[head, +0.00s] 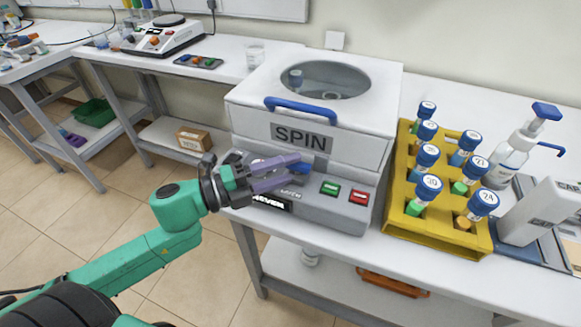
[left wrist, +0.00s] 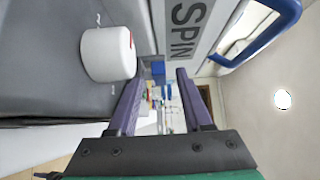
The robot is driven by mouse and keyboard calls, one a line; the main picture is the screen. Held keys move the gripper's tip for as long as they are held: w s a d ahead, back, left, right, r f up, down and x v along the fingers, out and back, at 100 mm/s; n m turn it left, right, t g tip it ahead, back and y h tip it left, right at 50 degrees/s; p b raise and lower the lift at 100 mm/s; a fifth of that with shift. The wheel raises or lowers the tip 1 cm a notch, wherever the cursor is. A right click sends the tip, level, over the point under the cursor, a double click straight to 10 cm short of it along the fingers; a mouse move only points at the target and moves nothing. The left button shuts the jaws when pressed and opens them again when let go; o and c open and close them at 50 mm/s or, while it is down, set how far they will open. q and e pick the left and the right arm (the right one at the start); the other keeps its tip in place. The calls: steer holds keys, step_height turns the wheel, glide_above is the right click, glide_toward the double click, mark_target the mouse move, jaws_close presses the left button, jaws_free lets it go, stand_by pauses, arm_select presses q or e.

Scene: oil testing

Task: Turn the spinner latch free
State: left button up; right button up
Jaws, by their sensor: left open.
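The spinner (head: 350,140) is a grey-white box marked SPIN, with a round window and a blue handle (head: 300,108) on its closed lid. It also shows sideways in the left wrist view (left wrist: 60,50). The small blue latch (head: 300,168) sits at the front, below the SPIN label. In the left wrist view the blue latch (left wrist: 158,68) appears between and beyond the fingertips. My left gripper (head: 294,168) is open, its purple fingers one above the other, reaching to the latch from the left. I cannot tell whether they touch it. My right gripper is out of view.
The front panel has a green button (head: 330,188), a red button (head: 358,197) and a white dial (left wrist: 107,55) close to my fingers. A yellow rack (head: 400,205) of blue-capped tubes and a pump bottle (head: 510,155) stand right. Open floor lies left.

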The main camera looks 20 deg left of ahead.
arm_select(q)
steer(key=shift+w+d, duration=0.3)
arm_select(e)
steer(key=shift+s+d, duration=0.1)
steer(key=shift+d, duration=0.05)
arm_select(q)
jaws_close()
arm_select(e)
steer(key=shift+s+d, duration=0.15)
